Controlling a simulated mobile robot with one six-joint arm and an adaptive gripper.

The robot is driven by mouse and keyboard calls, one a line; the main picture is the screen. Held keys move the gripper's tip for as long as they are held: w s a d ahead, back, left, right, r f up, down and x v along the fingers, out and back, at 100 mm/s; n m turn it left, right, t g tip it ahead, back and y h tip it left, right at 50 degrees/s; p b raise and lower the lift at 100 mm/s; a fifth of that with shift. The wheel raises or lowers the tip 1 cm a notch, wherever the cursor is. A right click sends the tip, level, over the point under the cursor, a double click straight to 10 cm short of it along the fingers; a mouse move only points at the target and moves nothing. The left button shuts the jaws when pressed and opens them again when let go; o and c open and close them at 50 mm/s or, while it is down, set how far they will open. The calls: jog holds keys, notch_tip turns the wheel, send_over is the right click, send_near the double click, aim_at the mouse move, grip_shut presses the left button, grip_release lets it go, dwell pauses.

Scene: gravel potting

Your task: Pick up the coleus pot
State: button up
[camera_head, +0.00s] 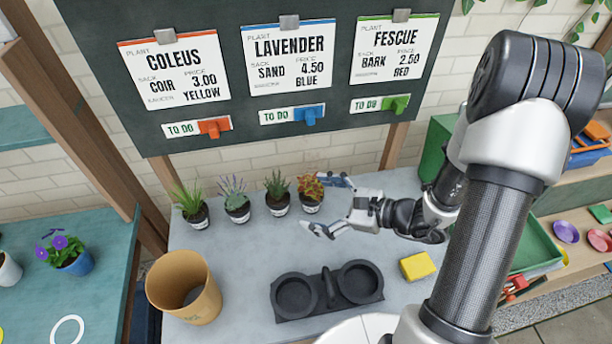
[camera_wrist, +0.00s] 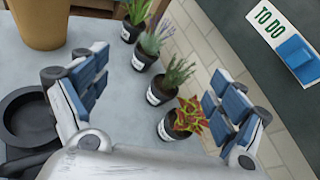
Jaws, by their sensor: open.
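The coleus pot (camera_head: 311,207) is a small black pot with a white label and red and yellow-green leaves. It stands upright on the grey table at the right end of a row of plants. My gripper (camera_head: 323,205) is open and empty, its fingers close to the coleus pot on its right side. In the wrist view the coleus (camera_wrist: 178,125) shows between the spread fingers of my gripper (camera_wrist: 160,105), nearer the right finger. Its foliage hides part of its pot. I cannot tell whether a finger touches it.
Three other potted plants (camera_head: 237,207) stand left of the coleus. A tan bin (camera_head: 183,287) is at the table's left. A black two-well holder (camera_head: 327,290) and a yellow sponge-like block (camera_head: 417,266) lie in front. A sign board (camera_head: 270,125) rises behind.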

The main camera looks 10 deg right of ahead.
aim_at(314, 196)
jog(key=d+f+m+t+h, duration=0.45)
jog(key=d+f+m, duration=0.4)
jog(key=f, duration=0.25)
jog(key=shift+g+h, duration=0.25)
jog(key=shift+g, duration=0.3)
jog(key=x, duration=0.4)
jog(key=b+x, duration=0.1)
jog(key=x, duration=0.3)
jog(key=b+x, duration=0.1)
jog(key=x, duration=0.3)
jog(key=shift+w+d+f, duration=0.2)
jog(key=shift+w+d, duration=0.1)
jog(key=b+x, duration=0.1)
jog(key=x, duration=0.4)
jog(key=shift+w+f, duration=0.1)
jog(key=shift+w, duration=0.35)
jog(key=shift+d, duration=0.1)
jog(key=shift+c, duration=0.4)
jog(key=c, duration=1.3)
